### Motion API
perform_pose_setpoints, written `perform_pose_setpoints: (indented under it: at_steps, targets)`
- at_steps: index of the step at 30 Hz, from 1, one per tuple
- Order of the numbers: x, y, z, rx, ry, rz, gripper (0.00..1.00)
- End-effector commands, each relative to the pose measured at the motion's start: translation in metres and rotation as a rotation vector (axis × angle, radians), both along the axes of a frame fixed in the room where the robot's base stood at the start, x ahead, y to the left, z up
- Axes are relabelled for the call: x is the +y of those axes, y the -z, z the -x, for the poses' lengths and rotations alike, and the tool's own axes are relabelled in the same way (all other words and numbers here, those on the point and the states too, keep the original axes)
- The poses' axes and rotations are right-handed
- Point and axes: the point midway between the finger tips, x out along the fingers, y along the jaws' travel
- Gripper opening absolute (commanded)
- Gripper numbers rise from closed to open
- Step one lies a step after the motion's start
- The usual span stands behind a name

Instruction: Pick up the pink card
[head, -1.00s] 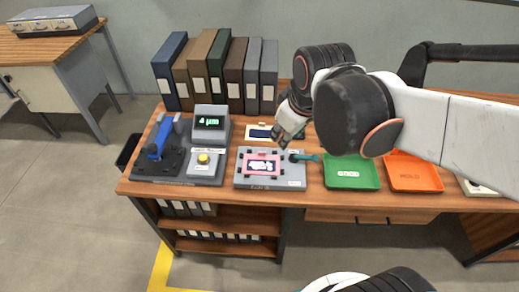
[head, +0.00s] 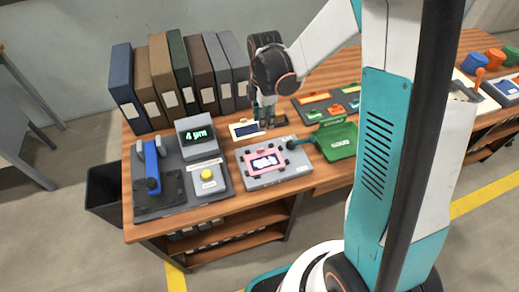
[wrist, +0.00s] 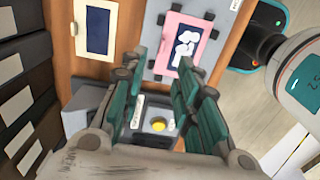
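The pink card (head: 252,169), with a dark picture with white shapes, lies flat in the clips of a grey fixture (head: 298,171) on the wooden bench. The card also shows in the wrist view (wrist: 207,42), beyond the fingertips and to the right. My gripper (head: 265,122) is above the bench behind the fixture, near the binders, apart from the card. In the wrist view my gripper (wrist: 160,68) has its two teal fingers apart, with nothing between them.
A cream-framed card (head: 235,131) lies behind the fixture. A device with a yellow button (head: 207,175) and display stands left, binders (head: 180,85) at the back. A teal-handled tool (head: 293,145) lies on the fixture's right side, near a green tray (head: 340,138).

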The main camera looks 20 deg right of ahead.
Motion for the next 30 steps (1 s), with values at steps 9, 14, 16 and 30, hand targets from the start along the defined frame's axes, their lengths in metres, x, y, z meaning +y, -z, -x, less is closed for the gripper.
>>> perform_pose_setpoints:
  at_steps: [9, 14, 16, 30]
  targets:
    - [0.000, 0.052, 0.000, 0.002, -0.006, 0.000, 0.29]
    - [0.000, 0.076, 0.000, 0.002, -0.005, 0.000, 0.29]
    - [0.000, 0.083, 0.000, 0.002, -0.005, 0.000, 0.29]
    - [0.002, 0.127, 0.006, 0.002, -0.004, 0.000, 0.29]
